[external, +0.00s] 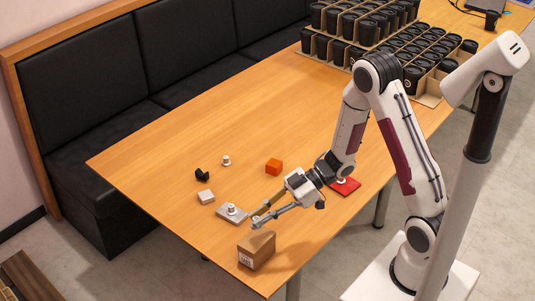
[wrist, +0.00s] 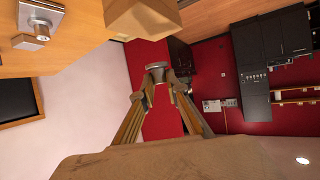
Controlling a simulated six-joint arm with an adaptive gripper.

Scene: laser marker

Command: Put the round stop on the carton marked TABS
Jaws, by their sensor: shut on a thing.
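My gripper (external: 258,219) is shut on a small round grey piece, which I take to be the round stop; it shows between the fingertips in the wrist view (wrist: 156,66). The brown carton (external: 257,251) stands near the table's front corner, with a white label on its side too small to read. In the external view, the fingertips appear just above and behind the carton; whether the stop touches it I cannot tell. Part of the carton also shows at the top of the wrist view (wrist: 142,17).
A silver plate with a round knob (external: 232,213) lies left of my gripper. A pale block (external: 206,197), a black notched block (external: 202,175), a small silver knob (external: 226,160), an orange cube (external: 274,167) and a red plate (external: 347,188) are around. Black cups in racks (external: 360,35) fill the far end.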

